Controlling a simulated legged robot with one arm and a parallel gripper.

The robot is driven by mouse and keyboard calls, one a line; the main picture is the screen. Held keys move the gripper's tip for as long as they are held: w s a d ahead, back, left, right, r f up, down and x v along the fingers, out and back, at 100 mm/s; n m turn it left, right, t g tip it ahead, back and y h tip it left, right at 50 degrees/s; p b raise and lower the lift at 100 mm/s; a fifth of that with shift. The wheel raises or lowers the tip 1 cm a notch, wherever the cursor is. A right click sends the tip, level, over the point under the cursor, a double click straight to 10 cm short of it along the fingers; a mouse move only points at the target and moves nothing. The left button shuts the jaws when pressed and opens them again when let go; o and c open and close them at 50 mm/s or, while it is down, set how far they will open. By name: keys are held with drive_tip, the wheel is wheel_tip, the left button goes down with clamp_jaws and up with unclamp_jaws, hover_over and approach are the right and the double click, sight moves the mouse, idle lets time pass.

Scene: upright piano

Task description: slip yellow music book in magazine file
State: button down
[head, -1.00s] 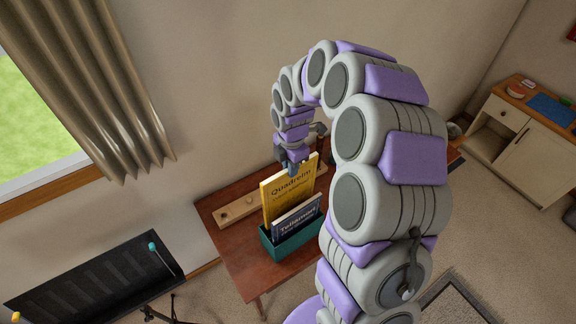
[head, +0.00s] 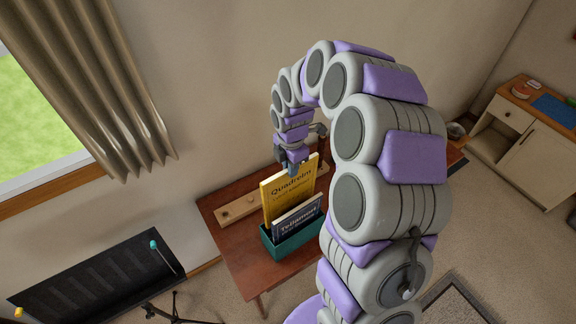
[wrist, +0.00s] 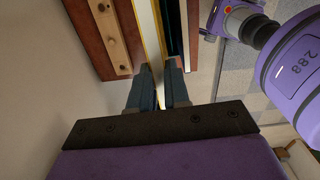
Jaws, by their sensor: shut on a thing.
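The yellow music book (head: 289,188) stands upright behind a dark blue book (head: 297,217) at the green magazine file (head: 292,244). Its lower part is hidden by the blue book and the file wall, so I cannot tell how deep it sits. My gripper (head: 292,169) is shut on the yellow book's top edge. In the wrist view, the fingers of my gripper (wrist: 160,87) pinch the yellow book (wrist: 150,25), seen edge-on between them. The blue book rises from the file and leans slightly.
The file stands on a reddish-brown table (head: 233,250). A wooden strip with pegs (head: 236,208) lies behind it, against the wall side. A black music stand (head: 95,275) is at the lower left. A cabinet (head: 530,140) stands at the far right.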

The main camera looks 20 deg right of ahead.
sight(290, 195)
drive_tip(key=shift+d+f, duration=0.2)
drive_tip(key=shift+f, duration=0.25)
drive_tip(key=shift+a+f+b, duration=0.15)
drive_tip(key=shift+f+b, duration=0.55)
drive_tip(key=shift+f, duration=2.85)
drive_tip(key=shift+a+f+b, duration=0.15)
drive_tip(key=shift+f+b, duration=0.55)
drive_tip(key=shift+f, duration=2.85)
drive_tip(key=c, duration=1)
unclamp_jaws()
